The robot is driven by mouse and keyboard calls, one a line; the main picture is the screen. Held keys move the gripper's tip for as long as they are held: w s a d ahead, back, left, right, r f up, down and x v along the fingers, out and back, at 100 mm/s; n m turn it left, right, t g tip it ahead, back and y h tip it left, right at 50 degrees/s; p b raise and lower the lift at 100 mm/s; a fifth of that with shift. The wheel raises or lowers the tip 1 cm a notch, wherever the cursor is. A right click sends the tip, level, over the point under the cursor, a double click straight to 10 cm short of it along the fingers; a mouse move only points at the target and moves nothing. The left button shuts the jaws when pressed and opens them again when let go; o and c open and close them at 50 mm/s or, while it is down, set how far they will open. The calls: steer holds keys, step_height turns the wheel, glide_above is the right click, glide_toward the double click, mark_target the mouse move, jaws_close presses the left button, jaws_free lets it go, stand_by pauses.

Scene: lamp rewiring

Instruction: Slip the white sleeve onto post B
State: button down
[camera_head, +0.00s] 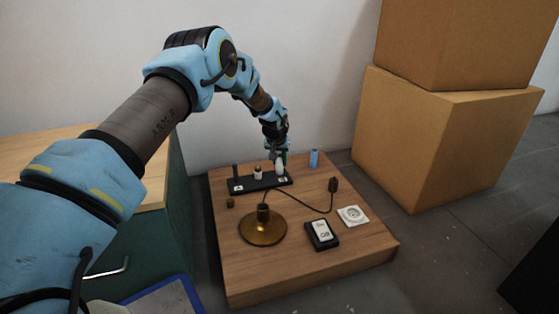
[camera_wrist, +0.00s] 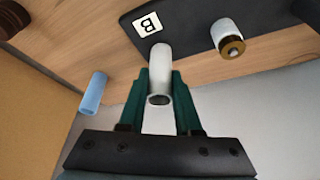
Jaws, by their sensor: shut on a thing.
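My gripper (camera_wrist: 160,103) is shut on the white sleeve (camera_wrist: 158,73), with a green finger on either side of it. The sleeve's near end is open and looks dark inside. Its far end is at the black terminal strip (camera_wrist: 190,20), right beside the label B (camera_wrist: 148,24). In the head view the sleeve (camera_head: 280,168) stands about upright at the right end of the strip (camera_head: 248,186). Post B itself is not seen apart from the sleeve; whether it is inside, and whether the sleeve touches the strip, I cannot tell.
A blue sleeve (camera_head: 314,158) stands to the right. A brass lamp base (camera_head: 262,228), cord plug (camera_head: 333,186), socket (camera_head: 352,215) and black switch box (camera_head: 322,235) occupy the front.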

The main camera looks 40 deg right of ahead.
steer(key=shift+f, duration=0.1)
steer(key=c, duration=0.5)
jaws_free()
steer(key=p+v, duration=0.5)
steer(key=v, duration=0.5)
steer(key=shift+a+r+p, duration=0.1)
steer(key=shift+r+p, duration=0.25)
